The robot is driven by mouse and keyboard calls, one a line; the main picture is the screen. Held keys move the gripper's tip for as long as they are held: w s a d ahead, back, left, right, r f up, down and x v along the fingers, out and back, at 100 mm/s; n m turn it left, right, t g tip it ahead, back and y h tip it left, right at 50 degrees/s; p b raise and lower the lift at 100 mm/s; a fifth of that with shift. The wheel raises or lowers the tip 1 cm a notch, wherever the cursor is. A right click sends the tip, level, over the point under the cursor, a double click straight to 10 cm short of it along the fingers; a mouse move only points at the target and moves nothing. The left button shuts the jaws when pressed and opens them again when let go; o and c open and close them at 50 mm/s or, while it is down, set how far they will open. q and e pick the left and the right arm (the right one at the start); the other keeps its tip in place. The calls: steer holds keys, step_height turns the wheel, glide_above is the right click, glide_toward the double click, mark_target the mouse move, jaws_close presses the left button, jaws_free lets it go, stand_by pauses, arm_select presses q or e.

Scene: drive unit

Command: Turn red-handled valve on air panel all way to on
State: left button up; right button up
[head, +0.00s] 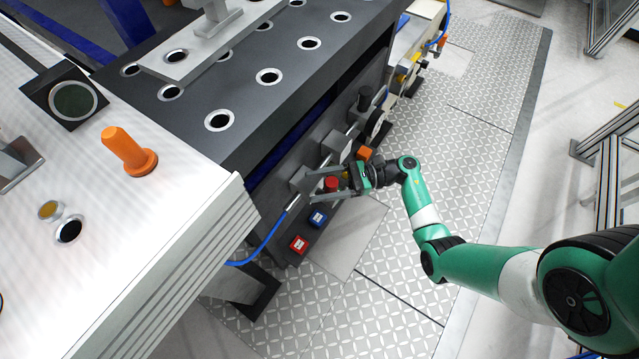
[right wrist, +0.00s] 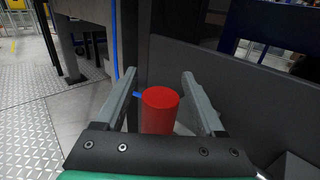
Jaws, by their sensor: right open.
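The red valve handle (head: 331,183) is on the air panel at the side of the dark bench. In the right wrist view it is a red cylinder (right wrist: 160,109) standing between my fingers, with a gap visible on each side. My right gripper (head: 318,184) is open around the handle; it also shows in the right wrist view (right wrist: 158,90). The valve body under the handle is mostly hidden by the gripper and handle. The handle's on or off position cannot be read. My left gripper is not in view.
A blue button box (head: 317,219) and a red button box (head: 299,244) sit below the valve. A blue hose (head: 262,250) runs to the panel. An orange block (head: 364,153) is just beyond the gripper. The patterned floor (head: 480,130) beside the bench is clear.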

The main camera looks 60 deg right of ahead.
jaws_close()
stand_by(1.4)
